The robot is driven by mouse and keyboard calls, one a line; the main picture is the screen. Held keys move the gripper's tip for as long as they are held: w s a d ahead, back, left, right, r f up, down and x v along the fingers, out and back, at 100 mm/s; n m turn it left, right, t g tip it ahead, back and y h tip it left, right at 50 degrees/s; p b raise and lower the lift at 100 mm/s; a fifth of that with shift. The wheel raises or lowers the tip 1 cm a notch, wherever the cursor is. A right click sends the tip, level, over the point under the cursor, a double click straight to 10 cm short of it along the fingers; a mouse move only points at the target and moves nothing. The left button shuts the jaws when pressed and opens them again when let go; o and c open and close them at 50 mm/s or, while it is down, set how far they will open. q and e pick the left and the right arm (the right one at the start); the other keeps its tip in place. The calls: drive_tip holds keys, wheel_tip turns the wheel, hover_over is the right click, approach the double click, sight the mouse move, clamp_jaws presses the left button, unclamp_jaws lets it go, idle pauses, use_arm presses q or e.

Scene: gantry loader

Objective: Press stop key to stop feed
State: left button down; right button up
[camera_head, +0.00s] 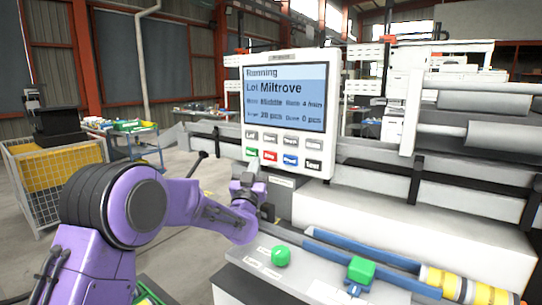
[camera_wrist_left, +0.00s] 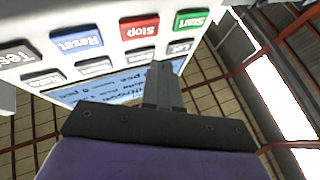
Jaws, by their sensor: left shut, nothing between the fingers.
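The control panel (camera_head: 289,110) stands upright with a lit screen reading "Running" and two rows of keys below it. The red Stop key (camera_head: 270,156) is in the lower row, between the green Start key (camera_head: 251,152) and the blue Reset key (camera_head: 290,160). In the left wrist view the panel is upside down, with the Stop key (camera_wrist_left: 140,27) next to the Start key (camera_wrist_left: 192,20). My left gripper (camera_head: 254,166) is shut and empty, close to the panel near the Start and Stop keys. In the left wrist view its fingers (camera_wrist_left: 161,72) overlap the panel; contact cannot be told.
A green round button (camera_head: 281,256) and a green block (camera_head: 361,270) sit on the machine bed below the panel. Blue rails (camera_head: 350,250) run along it to a yellow cylinder (camera_head: 440,281).

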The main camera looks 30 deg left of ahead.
sight(270, 156)
use_arm(q)
drive_tip(key=w, duration=0.3)
drive_tip(key=shift+d+r, duration=0.15)
drive_tip(key=shift+r, duration=0.15)
use_arm(e)
drive_tip(key=shift+s+r, duration=0.3)
drive_tip(key=shift+r, duration=0.05)
use_arm(q)
drive_tip(key=shift+w, duration=0.15)
idle(1.3)
drive_tip(key=shift+w, duration=0.45)
use_arm(e)
drive_tip(key=shift+w+f, duration=0.1)
use_arm(q)
drive_tip(key=shift+w, duration=0.2)
drive_tip(key=shift+d+r, duration=0.1)
drive_tip(key=shift+r, duration=0.15)
idle(0.9)
